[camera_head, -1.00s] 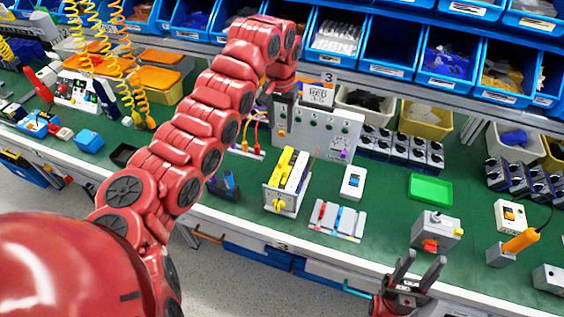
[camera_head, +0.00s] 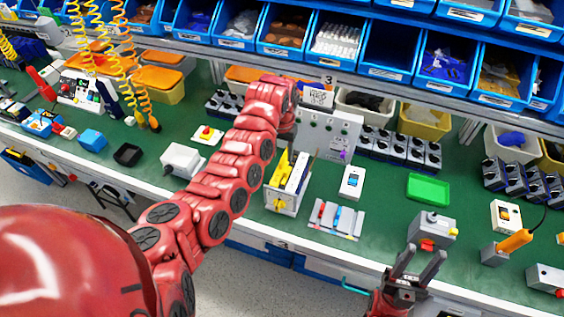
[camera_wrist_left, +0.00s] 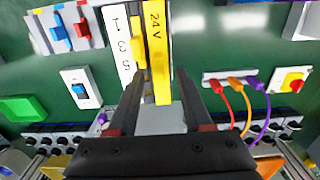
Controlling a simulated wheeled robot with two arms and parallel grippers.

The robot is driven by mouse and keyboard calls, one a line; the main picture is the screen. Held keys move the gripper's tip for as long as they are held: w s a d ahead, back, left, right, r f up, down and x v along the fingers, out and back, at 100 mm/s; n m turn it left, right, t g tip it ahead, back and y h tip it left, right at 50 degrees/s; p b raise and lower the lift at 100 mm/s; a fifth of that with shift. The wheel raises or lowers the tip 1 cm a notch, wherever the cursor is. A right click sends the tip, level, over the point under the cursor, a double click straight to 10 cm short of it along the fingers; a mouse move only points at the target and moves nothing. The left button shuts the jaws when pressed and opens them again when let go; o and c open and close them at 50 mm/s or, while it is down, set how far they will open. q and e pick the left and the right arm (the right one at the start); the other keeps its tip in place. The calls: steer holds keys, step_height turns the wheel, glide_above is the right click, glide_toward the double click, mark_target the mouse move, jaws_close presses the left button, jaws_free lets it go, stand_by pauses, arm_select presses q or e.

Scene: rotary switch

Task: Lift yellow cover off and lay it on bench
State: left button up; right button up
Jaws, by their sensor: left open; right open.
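The yellow cover (camera_head: 282,178) is a long narrow piece on the grey switch box (camera_head: 278,203), beside a white strip. In the left wrist view the yellow cover (camera_wrist_left: 157,55), marked 24 V, stretches ahead of my left gripper (camera_wrist_left: 157,80). The fingers are open, one on each side of its near end; I cannot tell whether they touch it. In the head view my left gripper is at the back of the box, largely hidden by my arm. The green bench (camera_head: 385,215) lies beneath.
A grey panel (camera_head: 325,135) stands behind the box. A white switch (camera_head: 352,182) and a grey plate with coloured levers (camera_head: 336,218) lie to its right. A green tray (camera_head: 428,188) is further right. Coloured cables (camera_wrist_left: 240,105) show in the wrist view.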

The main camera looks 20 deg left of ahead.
mark_target(282, 165)
arm_select(q)
steer(key=shift+f, duration=1.3)
jaws_close()
